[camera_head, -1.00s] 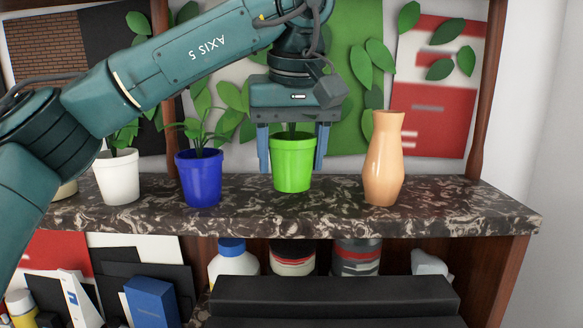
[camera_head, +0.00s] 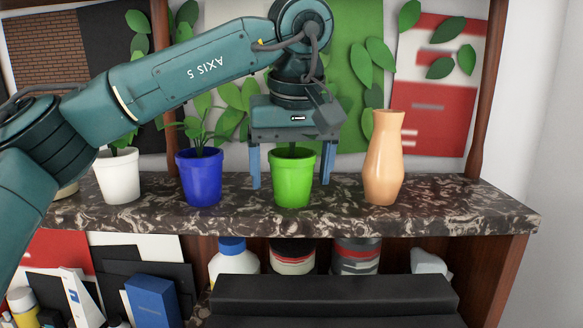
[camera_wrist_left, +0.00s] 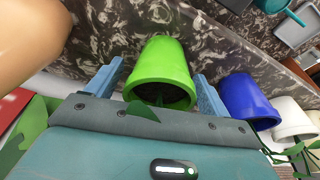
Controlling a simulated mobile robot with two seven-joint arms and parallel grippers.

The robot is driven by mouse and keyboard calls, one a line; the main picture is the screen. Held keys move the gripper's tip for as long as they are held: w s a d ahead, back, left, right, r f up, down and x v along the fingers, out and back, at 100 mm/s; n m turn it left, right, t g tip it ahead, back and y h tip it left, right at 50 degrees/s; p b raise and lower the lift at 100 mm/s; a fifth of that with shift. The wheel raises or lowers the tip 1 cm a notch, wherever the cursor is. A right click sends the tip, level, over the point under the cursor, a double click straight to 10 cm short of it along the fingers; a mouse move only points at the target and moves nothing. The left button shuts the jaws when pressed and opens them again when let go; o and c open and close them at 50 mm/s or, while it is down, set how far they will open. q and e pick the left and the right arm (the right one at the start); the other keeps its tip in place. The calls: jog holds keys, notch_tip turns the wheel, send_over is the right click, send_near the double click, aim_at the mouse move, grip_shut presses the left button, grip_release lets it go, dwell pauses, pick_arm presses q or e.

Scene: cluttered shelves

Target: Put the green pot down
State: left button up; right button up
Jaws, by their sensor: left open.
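The green pot (camera_head: 293,182) stands upright on the dark marbled shelf top (camera_head: 450,212), between the blue pot and the orange vase. My left gripper (camera_head: 290,186) points down over it. Its blue fingers are open, one on each side of the pot, with a visible gap on both sides. In the left wrist view the green pot (camera_wrist_left: 162,68) sits between the two spread fingers (camera_wrist_left: 158,75), with leaves near its rim. My right gripper is in neither view.
A blue pot (camera_head: 199,178) and a white pot (camera_head: 118,178) with plants stand to the left. An orange vase (camera_head: 383,165) stands close on the right. Leafy stems and boards are behind. The shelf's right end is clear.

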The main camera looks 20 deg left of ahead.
pick_arm(q)
jog(key=shift+r, duration=0.1)
jog(key=v, duration=1.2)
jog(key=shift+r, duration=0.1)
